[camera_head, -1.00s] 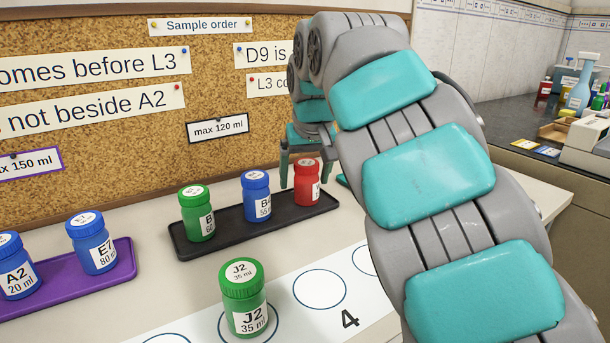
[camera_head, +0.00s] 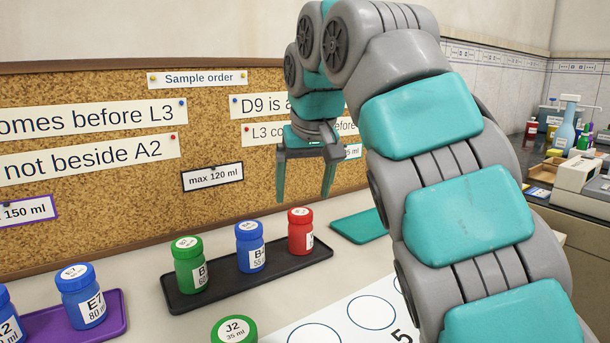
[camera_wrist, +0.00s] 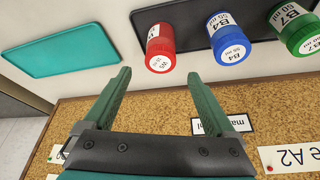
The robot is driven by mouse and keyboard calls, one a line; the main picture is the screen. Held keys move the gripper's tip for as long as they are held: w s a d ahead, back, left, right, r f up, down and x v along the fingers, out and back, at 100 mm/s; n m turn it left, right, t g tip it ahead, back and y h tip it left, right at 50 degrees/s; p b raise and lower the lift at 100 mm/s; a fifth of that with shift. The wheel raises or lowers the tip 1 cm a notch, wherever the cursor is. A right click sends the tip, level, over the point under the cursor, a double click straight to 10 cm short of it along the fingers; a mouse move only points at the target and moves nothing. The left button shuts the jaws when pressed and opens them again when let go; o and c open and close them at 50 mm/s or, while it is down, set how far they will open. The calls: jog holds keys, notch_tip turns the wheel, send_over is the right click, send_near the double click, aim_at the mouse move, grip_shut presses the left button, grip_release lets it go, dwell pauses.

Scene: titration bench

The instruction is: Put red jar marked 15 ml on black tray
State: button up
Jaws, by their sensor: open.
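A red jar (camera_head: 300,230) stands upright on the right end of the black tray (camera_head: 205,302). In the wrist view the red jar (camera_wrist: 160,50) shows its label, which I cannot read clearly. The black tray also bears a blue jar (camera_head: 250,247) in the middle and a green jar (camera_head: 189,265) on the left. My gripper (camera_head: 305,198) is open and empty. It hangs above and behind the red jar, apart from it, in front of the cork board. In the wrist view its two fingers (camera_wrist: 165,80) are spread wide with nothing between them.
A teal tray (camera_head: 355,227) lies empty to the right of the black tray. A purple tray (camera_head: 118,322) at the left holds blue jars. A green J2 jar (camera_head: 234,330) stands at the front by a white strip with circles (camera_head: 335,320). The cork board (camera_head: 90,215) rises behind.

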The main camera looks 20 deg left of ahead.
jog(key=shift+p+v, duration=0.4)
jog(key=shift+v, duration=0.8)
jog(key=shift+s, duration=0.15)
